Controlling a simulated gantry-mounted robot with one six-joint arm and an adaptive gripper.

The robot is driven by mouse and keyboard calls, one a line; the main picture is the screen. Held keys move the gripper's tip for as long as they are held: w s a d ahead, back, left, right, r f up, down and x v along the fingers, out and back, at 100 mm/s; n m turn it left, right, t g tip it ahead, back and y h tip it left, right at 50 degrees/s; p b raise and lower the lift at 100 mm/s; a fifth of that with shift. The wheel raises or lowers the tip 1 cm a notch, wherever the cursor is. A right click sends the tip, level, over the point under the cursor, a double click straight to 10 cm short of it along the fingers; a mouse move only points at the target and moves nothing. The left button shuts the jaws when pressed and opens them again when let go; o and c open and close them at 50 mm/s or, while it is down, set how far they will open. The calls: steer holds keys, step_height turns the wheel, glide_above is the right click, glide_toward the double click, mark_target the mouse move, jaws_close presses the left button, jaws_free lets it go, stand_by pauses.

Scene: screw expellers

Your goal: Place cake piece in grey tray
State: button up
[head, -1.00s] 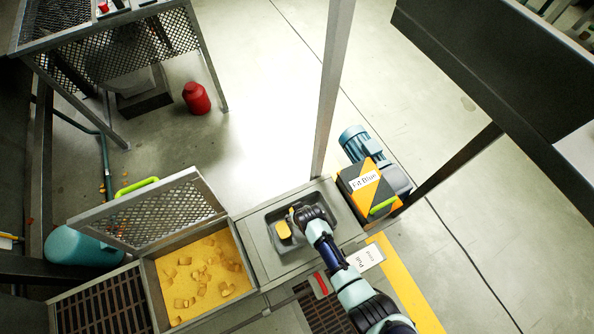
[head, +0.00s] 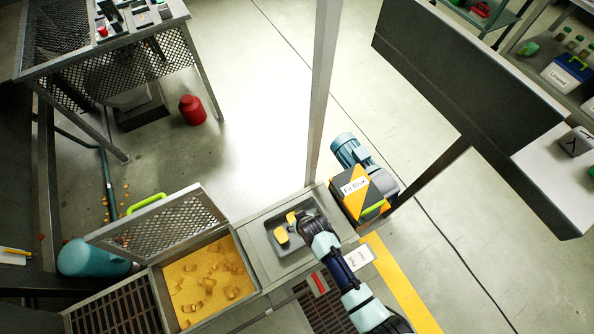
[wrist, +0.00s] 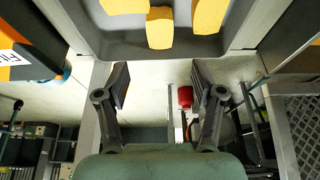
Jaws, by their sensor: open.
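The grey tray (head: 290,250) is set into the metal bench in the head view. Yellow cake pieces lie in it, one (head: 281,235) toward its left side and another (head: 292,217) beside my gripper (head: 303,218). In the wrist view the tray (wrist: 115,46) fills the top, with three cake pieces in sight: one at left (wrist: 125,5), one in the middle (wrist: 160,28) and one at right (wrist: 208,14). My gripper (wrist: 160,78) is open, its two fingers wide apart with nothing between them. In the head view my wrist hides the tray's right part and the fingertips.
Left of the tray is an open bin (head: 209,280) of yellow material and several more pieces, its mesh lid (head: 160,228) raised. An orange-and-black box (head: 360,192) and blue motor (head: 350,150) stand at right. A metal post (head: 321,95) rises behind the tray.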

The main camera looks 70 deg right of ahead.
stand_by(0.4)
steer(key=w+a+r+n+t, duration=0.2)
steer(key=w+a+r, duration=0.35)
steer(key=r, duration=0.35)
steer(key=w+a+r+n+t, duration=0.2)
steer(key=w+a+r, duration=0.2)
steer(key=w+r, duration=0.45)
steer(key=w+a+r+n+t, duration=0.2)
steer(key=w+a+r, duration=0.25)
steer(key=r, duration=0.65)
steer(key=s+a+r+n+t+y, duration=0.1)
steer(key=a+r+n+t+y, duration=0.2)
steer(key=a+r, duration=1)
step_height(320, 180, up, 2)
steer(key=shift+s+a+r+t, duration=0.1)
steer(key=shift+s+a+t, duration=0.05)
steer(key=shift+t, duration=0.15)
